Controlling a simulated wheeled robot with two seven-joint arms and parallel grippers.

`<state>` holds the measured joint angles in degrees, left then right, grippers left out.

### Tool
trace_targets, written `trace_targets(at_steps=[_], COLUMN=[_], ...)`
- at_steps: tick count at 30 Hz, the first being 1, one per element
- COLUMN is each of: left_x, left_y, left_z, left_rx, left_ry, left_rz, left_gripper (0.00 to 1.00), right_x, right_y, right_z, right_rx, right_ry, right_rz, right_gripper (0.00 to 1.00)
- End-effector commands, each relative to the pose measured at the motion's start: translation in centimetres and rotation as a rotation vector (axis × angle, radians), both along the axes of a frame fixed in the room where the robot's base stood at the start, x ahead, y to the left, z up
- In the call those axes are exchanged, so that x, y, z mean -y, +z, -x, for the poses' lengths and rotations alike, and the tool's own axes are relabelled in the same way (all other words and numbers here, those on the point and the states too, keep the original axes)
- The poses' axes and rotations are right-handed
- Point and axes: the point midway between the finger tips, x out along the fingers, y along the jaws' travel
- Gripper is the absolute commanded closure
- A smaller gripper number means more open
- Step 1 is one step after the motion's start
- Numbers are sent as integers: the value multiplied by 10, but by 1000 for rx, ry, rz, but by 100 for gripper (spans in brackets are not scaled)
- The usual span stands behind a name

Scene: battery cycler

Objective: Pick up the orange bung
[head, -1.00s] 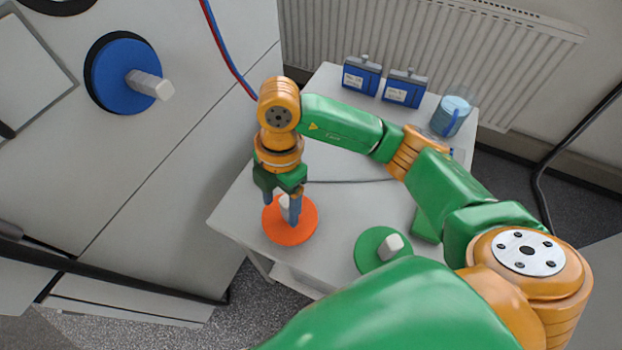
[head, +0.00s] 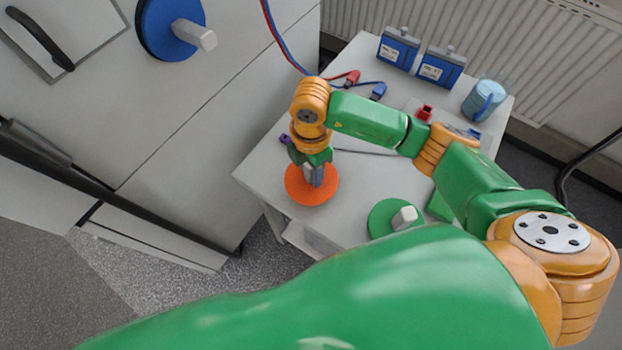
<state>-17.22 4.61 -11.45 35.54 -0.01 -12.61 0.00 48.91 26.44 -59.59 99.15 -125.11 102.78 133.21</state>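The orange bung (head: 300,196) is a flat orange disc with a pale handle, at the front left of the small grey table. My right gripper (head: 313,178) points down over its middle. The fingers are close together at the handle and look shut on it; they and the wrist hide most of the handle. I cannot see a gap between the disc and the table. My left gripper is not in view.
A green bung (head: 382,219) lies right of the orange one. A blue bung (head: 160,28) sits on the cabinet front. Red and blue connectors (head: 378,92) lie behind my arm.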

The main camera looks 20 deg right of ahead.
Motion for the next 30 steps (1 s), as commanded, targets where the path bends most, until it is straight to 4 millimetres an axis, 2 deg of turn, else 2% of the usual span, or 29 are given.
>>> trace_targets(at_steps=[1,4,30], left_x=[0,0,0], left_y=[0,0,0], left_z=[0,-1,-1], left_rx=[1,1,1], left_ry=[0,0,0], left_rz=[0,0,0], left_gripper=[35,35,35], right_x=[0,0,0], right_y=[0,0,0], right_z=[0,0,0], right_rx=[0,0,-1], right_ry=[0,0,0], right_rz=[0,0,0], right_gripper=[72,99,100])
